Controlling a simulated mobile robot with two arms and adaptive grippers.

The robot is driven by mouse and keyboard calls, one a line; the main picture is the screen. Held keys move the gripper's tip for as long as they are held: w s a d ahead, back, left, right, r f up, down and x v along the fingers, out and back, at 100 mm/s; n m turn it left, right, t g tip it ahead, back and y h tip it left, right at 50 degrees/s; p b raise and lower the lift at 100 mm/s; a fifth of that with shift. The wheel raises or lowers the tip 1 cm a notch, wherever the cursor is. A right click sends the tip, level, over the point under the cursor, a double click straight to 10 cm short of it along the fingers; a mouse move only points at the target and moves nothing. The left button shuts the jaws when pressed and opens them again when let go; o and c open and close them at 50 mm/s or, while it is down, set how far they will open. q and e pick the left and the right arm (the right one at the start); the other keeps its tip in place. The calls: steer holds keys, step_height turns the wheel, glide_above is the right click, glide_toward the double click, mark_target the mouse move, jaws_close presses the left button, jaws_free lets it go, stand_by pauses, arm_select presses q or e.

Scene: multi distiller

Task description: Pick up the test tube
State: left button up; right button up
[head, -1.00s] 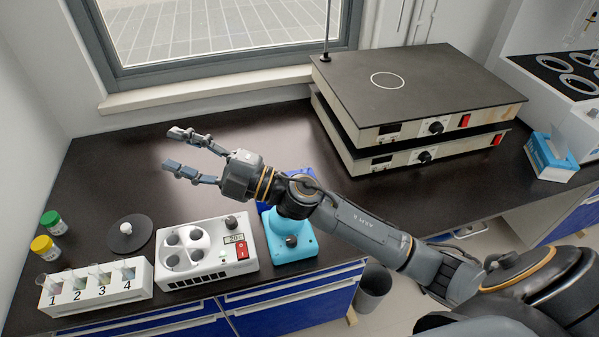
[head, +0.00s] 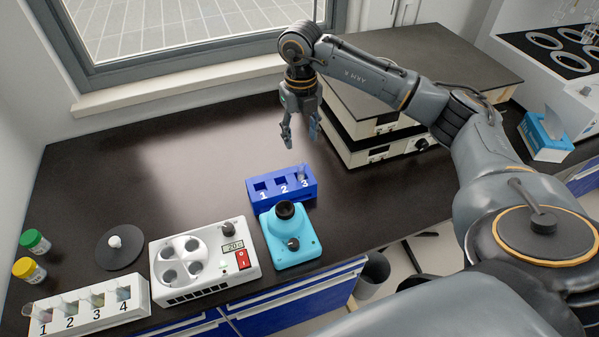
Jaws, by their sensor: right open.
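My right gripper (head: 300,132) is open and empty, pointing down above the counter behind the blue rack. The blue rack (head: 265,197) has slots numbered 1, 2 and 3. A small clear test tube (head: 302,174) stands in slot 3, below and in front of my gripper and apart from it. A white rack (head: 98,317) numbered 1 to 4 at the lower left holds several more tubes. My left gripper is not in the head view.
A white centrifuge-like device (head: 205,287) and a light-blue mixer (head: 291,245) stand at the front. Green-capped (head: 35,241) and yellow-capped (head: 28,270) bottles and a black disc (head: 106,258) are at left. Stacked hot plates (head: 368,152) stand right of my gripper. The counter's back left is clear.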

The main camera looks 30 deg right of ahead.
mark_target(301, 163)
step_height(301, 163, down, 7)
steer(key=shift+r+p, duration=0.2)
steer(key=shift+p, duration=0.35)
step_height(301, 163, down, 5)
steer(key=shift+s+r+p, duration=0.1)
steer(key=shift+s+p, duration=0.05)
steer(key=shift+p, duration=0.95)
steer(key=shift+f, duration=0.3)
jaws_close()
